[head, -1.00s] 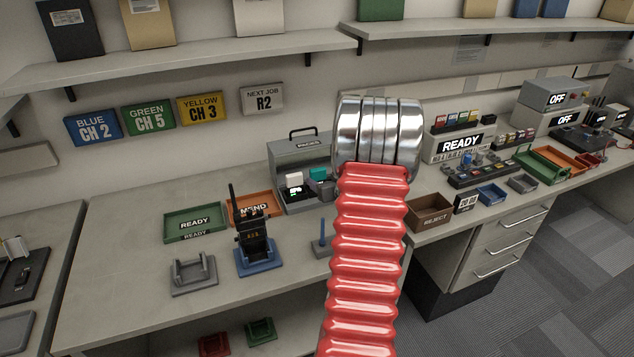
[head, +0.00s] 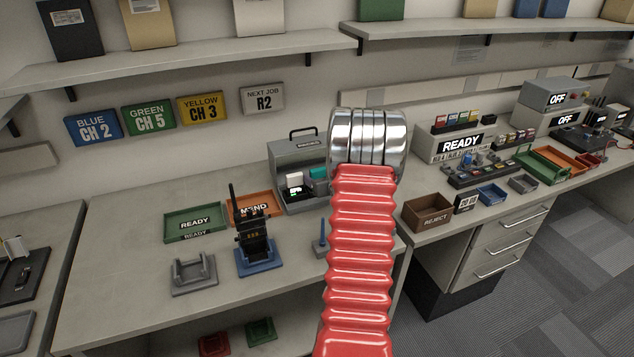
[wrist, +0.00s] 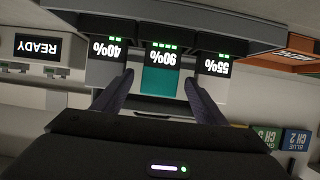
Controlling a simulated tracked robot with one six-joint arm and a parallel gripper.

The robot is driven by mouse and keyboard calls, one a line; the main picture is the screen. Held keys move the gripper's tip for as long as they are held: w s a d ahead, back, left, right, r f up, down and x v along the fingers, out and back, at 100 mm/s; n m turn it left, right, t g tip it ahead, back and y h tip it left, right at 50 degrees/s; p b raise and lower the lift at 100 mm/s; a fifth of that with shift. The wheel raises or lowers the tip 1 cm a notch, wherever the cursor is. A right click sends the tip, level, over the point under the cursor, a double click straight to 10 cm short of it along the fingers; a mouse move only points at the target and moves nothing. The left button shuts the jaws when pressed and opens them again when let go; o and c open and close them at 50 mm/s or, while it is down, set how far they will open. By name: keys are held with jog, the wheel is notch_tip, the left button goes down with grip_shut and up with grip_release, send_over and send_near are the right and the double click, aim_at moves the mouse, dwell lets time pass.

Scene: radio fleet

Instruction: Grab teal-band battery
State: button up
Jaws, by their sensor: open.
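The teal-band battery (wrist: 158,80) is in the middle bay of the grey charger in the wrist view, which is upside down; the display by it reads 90%. It also shows as a teal block (head: 318,174) in the charger (head: 287,156) in the head view. Pale batteries sit on either side, by the displays reading 40% (wrist: 106,72) and 55% (wrist: 214,84). My gripper (wrist: 157,77) is open, its two dark fingers pointing at the teal battery, one toward each side. I cannot tell whether they touch it. In the head view my red arm hides the gripper.
A radio stands in a blue cradle (head: 258,266), with an empty grey cradle (head: 193,277) to its left. Green READY (head: 181,236) and orange MEND trays lie behind them. A blue peg stand (head: 321,246) is near my arm. The brown REJECT bin (head: 430,213) is to the right.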

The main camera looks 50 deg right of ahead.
dwell(0.5)
jog(key=c, duration=1.2)
